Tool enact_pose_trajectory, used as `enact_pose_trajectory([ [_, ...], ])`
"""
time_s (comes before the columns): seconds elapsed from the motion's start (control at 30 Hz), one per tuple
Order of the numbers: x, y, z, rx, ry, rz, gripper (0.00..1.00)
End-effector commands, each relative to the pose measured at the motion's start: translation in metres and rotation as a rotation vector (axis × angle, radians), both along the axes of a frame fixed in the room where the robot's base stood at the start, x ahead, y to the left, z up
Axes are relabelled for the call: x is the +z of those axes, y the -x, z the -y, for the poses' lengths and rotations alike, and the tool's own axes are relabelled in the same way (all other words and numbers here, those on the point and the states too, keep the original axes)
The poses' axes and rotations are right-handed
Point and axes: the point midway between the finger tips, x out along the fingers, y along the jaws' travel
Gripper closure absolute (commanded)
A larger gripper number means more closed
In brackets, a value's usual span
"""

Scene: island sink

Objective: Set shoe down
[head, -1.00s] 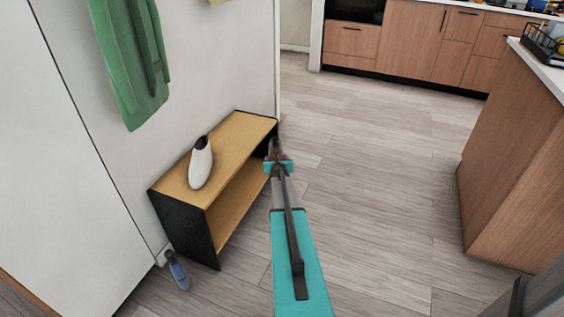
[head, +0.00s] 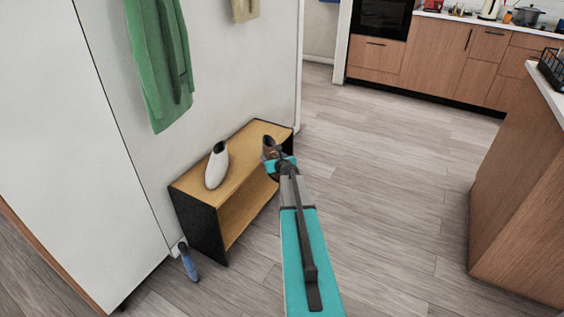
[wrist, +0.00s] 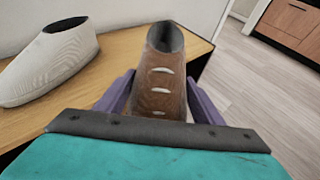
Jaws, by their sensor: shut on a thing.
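A brown shoe (wrist: 160,78) with pale lace bars is held between the two purple fingers of my gripper (wrist: 160,105) in the wrist view. In the head view the brown shoe (head: 268,142) shows just past my gripper (head: 279,164), at the right part of the wooden shoe bench (head: 240,185). I cannot tell whether its sole touches the bench top. A white shoe (head: 217,166) stands on the bench top to the left. It also shows at the left in the wrist view (wrist: 50,62).
The bench top is bare between the two shoes, with an open shelf below. A green garment (head: 160,65) hangs on the wall above. A blue object (head: 188,262) is on the floor by the bench's left end. Open floor lies to the right, before a kitchen island (head: 520,190).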

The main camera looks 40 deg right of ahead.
Motion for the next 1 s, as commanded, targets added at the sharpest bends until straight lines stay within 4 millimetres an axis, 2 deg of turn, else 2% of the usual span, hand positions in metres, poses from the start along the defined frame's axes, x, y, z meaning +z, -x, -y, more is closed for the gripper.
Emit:
enact_pose_trajectory([
  [0.27,0.018,-0.021,-0.066,0.157,0.002,0.002,0.69],
  [0.37,0.023,-0.028,-0.098,0.233,0.002,0.002,0.69],
  [0.67,0.036,-0.039,-0.214,0.506,0.002,0.004,0.69],
  [0.87,0.042,-0.031,-0.291,0.691,0.002,0.004,0.69],
  [1.0,0.045,-0.019,-0.344,0.821,0.002,0.004,0.69],
])
